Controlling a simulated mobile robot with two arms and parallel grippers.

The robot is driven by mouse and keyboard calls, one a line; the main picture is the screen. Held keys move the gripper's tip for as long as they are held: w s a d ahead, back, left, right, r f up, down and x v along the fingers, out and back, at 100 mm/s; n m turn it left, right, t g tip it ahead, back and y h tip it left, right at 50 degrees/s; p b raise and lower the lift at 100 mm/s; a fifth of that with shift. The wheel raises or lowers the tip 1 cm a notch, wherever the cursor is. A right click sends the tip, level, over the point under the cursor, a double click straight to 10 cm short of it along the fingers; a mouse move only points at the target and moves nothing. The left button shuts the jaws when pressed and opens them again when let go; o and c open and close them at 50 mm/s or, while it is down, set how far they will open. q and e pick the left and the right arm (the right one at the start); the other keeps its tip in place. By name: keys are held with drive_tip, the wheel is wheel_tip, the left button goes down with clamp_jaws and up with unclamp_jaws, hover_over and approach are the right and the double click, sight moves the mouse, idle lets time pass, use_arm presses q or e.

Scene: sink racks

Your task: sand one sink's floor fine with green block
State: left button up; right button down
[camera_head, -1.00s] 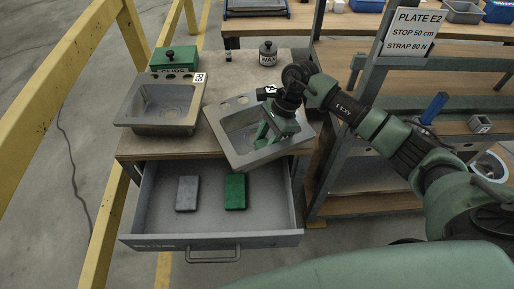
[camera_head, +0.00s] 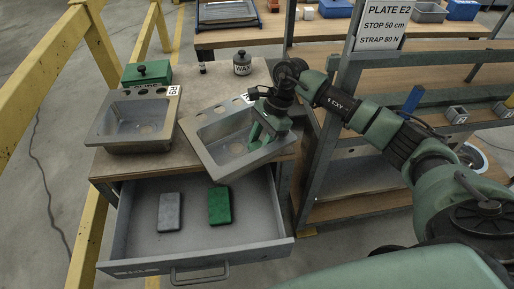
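A green block (camera_head: 219,205) lies in the open drawer (camera_head: 148,240), to the right of a grey block (camera_head: 170,211). Two grey sinks are on the bench above. The left sink (camera_head: 108,128) sits square and has a tag reading R9. The right sink (camera_head: 207,153) sits turned at an angle, and its tag is partly hidden by my arm. My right gripper (camera_head: 262,132) points down over the right part of the right sink's bowl. Its green fingers look apart, with nothing visible between them. Whether they touch the bowl is unclear. My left gripper is not in view.
A green box (camera_head: 147,75) with a black knob and a dark WAX pot (camera_head: 242,64) stand at the back of the bench. A metal rack with a PLATE E2 sign (camera_head: 384,28) stands close on the right. A yellow rail (camera_head: 45,60) runs along the left.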

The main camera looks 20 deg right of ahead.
drive_tip(key=shift+s+a+f, duration=0.1)
drive_tip(key=shift+s+a, duration=0.1)
drive_tip(key=shift+a, duration=0.8)
drive_tip(key=shift+s+a+f, duration=0.1)
drive_tip(key=shift+s+a, duration=0.1)
drive_tip(key=shift+a, duration=0.75)
drive_tip(key=shift+s+a+r+b, duration=0.15)
drive_tip(key=shift+a+b, duration=0.3)
drive_tip(key=shift+a, duration=1.35)
wheel_tip(320, 180, up, 6)
drive_tip(key=p, duration=0.3)
drive_tip(key=shift+r, duration=0.1)
wheel_tip(320, 180, up, 3)
drive_tip(key=shift+f+p, duration=0.1)
drive_tip(key=shift+p, duration=0.6)
